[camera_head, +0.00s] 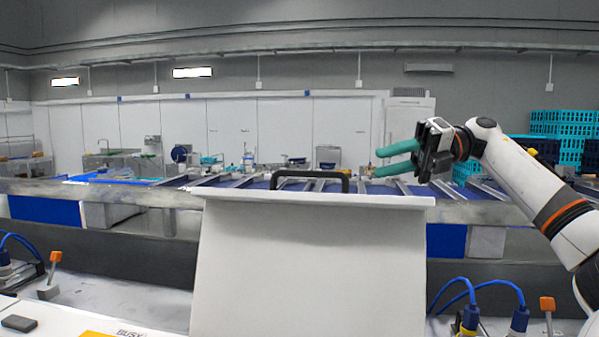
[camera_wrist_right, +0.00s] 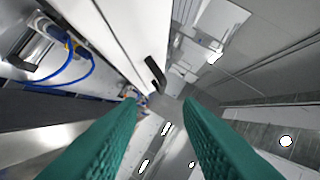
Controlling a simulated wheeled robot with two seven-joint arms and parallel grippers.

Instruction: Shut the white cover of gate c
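A white cover (camera_head: 310,262) stands raised in front of me in the head view, with a lip along its top edge. A dark handle (camera_head: 311,181) sits at the middle of that top edge. My right gripper (camera_head: 377,162) is open and empty, its two teal fingers pointing left, to the right of the handle and a little higher in the picture. In the right wrist view the handle (camera_wrist_right: 155,74) shows beyond the open fingers, apart from them, and the white cover (camera_wrist_right: 120,35) is at upper left. No gate letter is readable. My left gripper is not in view.
Orange-topped levers (camera_head: 55,257) (camera_head: 547,304) and blue cables (camera_head: 490,290) stand on both sides of the cover. A small black block (camera_head: 19,323) lies at lower left near a "BUSY" label. A long conveyor bench (camera_head: 130,195) runs behind; blue crates (camera_head: 570,130) are stacked at far right.

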